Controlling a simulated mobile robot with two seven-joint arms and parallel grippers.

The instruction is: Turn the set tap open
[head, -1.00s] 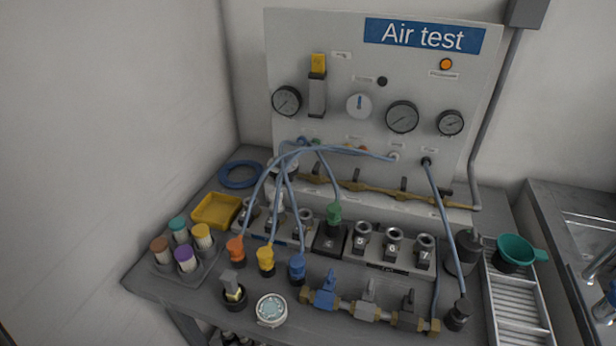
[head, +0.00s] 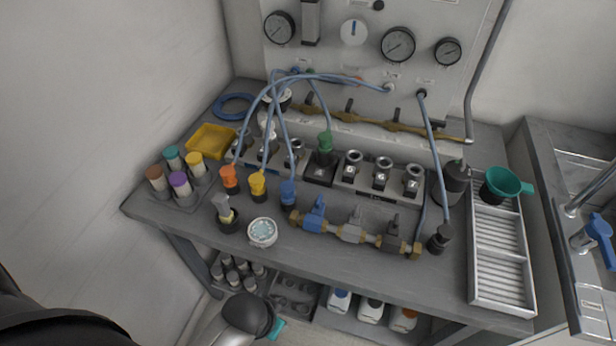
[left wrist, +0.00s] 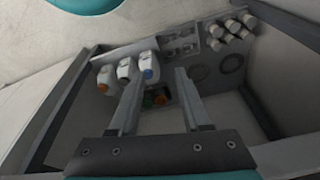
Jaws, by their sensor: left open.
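A brass manifold (head: 334,232) lies along the front of the bench in the head view. It carries a blue-handled tap (head: 314,212), a grey-handled tap (head: 353,225) and a dark-handled tap (head: 391,235). I cannot tell which is the set tap. My left arm shows low in the head view, below the bench front; its fingertips are not visible there. In the left wrist view my left gripper (left wrist: 155,90) is open and empty, its two fingers pointing towards the lower shelf. The taps are not seen in that view. My right gripper is not in view.
Bottles (head: 371,308) and several vials (head: 238,275) stand under the bench (head: 340,272). A sink with a blue lever (head: 600,238) is at right.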

